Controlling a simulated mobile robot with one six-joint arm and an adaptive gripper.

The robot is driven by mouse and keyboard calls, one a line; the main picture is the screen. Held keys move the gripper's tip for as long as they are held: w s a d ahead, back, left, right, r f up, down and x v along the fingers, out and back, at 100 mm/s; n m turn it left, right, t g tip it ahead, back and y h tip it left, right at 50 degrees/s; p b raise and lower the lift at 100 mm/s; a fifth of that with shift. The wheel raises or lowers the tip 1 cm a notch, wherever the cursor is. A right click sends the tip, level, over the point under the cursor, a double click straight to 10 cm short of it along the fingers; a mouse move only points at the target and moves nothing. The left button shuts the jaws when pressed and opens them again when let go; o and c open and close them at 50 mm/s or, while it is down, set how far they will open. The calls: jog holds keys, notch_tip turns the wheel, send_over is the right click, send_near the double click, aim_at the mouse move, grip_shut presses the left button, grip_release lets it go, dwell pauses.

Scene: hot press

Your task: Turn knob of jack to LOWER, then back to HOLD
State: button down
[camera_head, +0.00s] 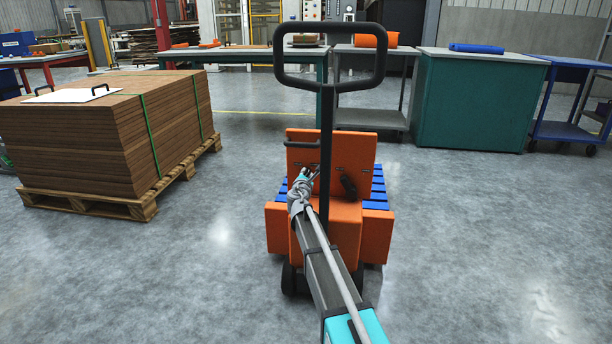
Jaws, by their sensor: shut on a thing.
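The jack (357,150) is orange, with a tall black loop handle (330,82) rising from it. It stands upright on the floor in the middle of the view. My gripper (312,174) is at the left part of the jack's upright orange panel, just left of the black handle post. It is shut on the jack's knob, which the fingers and wrist mostly hide. The knob's pointing and the LOWER and HOLD marks are too small to read.
A pallet (85,203) with strapped brown boards (75,148) stands to the left. Blue slats (378,187) lie behind the jack. A teal cabinet (470,105) and benches line the back. The floor (480,230) to the right is clear.

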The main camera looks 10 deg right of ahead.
jog(key=shift+w+d+m, duration=0.1)
jog(key=shift+w+m, duration=0.1)
jog(key=shift+m, duration=0.6)
jog(key=c, duration=0.6)
grip_release()
jog(key=shift+f, duration=0.1)
jog(key=shift+o, duration=0.2)
jog(key=shift+s, duration=0.15)
